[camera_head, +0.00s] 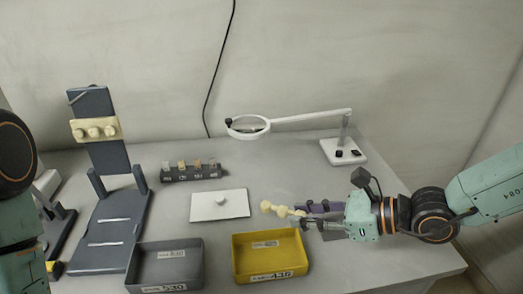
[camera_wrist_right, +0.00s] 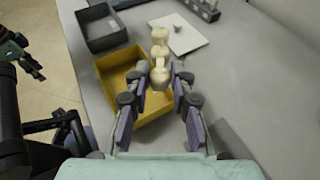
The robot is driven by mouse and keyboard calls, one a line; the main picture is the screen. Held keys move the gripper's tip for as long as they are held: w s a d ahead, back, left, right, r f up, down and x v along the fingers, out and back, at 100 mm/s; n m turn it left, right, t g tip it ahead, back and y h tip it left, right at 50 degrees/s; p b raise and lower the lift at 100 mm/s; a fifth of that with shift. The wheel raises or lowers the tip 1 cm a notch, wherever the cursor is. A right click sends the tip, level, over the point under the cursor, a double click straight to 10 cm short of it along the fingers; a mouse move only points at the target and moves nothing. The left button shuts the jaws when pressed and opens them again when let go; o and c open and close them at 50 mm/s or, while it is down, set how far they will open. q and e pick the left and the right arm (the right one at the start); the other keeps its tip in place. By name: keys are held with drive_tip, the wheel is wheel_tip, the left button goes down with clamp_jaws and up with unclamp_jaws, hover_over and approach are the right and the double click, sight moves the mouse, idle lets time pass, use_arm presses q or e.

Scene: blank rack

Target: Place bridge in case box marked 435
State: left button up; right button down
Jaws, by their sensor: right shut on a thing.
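The bridge (camera_head: 281,210) is a cream, knobbly row of tooth shapes. My right gripper (camera_head: 304,213) is shut on one end of it, and the rest sticks out past the fingertips to the left. In the right wrist view, the bridge (camera_wrist_right: 160,52) points away between the purple-padded fingers (camera_wrist_right: 160,80). The yellow case box (camera_head: 239,267) carries a front label that reads 435. It is open-topped and its visible floor looks empty. The bridge is above and behind the box in the head view. My left arm shows at the left edge, but its gripper is out of frame.
A grey box (camera_head: 140,266) marked 530 stands left of the yellow one. Behind are a white plate (camera_head: 235,212) with a small piece, a rack of blocks (camera_head: 175,175), a dark stand (camera_head: 110,235) and a magnifier lamp (camera_head: 343,153). Bare table lies right of the yellow box.

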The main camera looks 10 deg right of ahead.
drive_tip(key=shift+a+r, duration=0.1)
drive_tip(key=shift+w+a+r+n+g+y, duration=0.1)
drive_tip(key=shift+a+r+n+g+y, duration=0.2)
drive_tip(key=shift+a+n, duration=0.15)
drive_tip(key=a+r+n+g+y, duration=0.2)
drive_tip(key=a+r+n+g, duration=0.4)
drive_tip(key=a, duration=0.5)
drive_tip(key=shift+n+g, duration=0.55)
drive_tip(key=shift+g, duration=0.65)
use_arm(q)
drive_tip(key=w+d+r+n+g+h, duration=0.2)
drive_tip(key=w+d+r+n+h, duration=0.1)
drive_tip(key=w+d+r+n, duration=0.35)
drive_tip(key=w+d+r+n+g+h, duration=0.25)
drive_tip(key=w+r+n, duration=0.4)
drive_tip(key=r, duration=0.35)
drive_tip(key=w+d+r+n+t+h, duration=0.25)
drive_tip(key=w+r, duration=0.35)
drive_tip(key=r, duration=0.4)
drive_tip(key=w+d+r+n+t+h, duration=0.1)
drive_tip(key=w+r+h, duration=0.3)
drive_tip(key=r, duration=0.6)
drive_tip(key=x, duration=1.1)
drive_tip(key=shift+w+d+f+y, duration=0.2)
drive_tip(key=shift+w+f+y, duration=0.2)
drive_tip(key=shift+w, duration=0.2)
use_arm(e)
drive_tip(key=shift+r, duration=0.1)
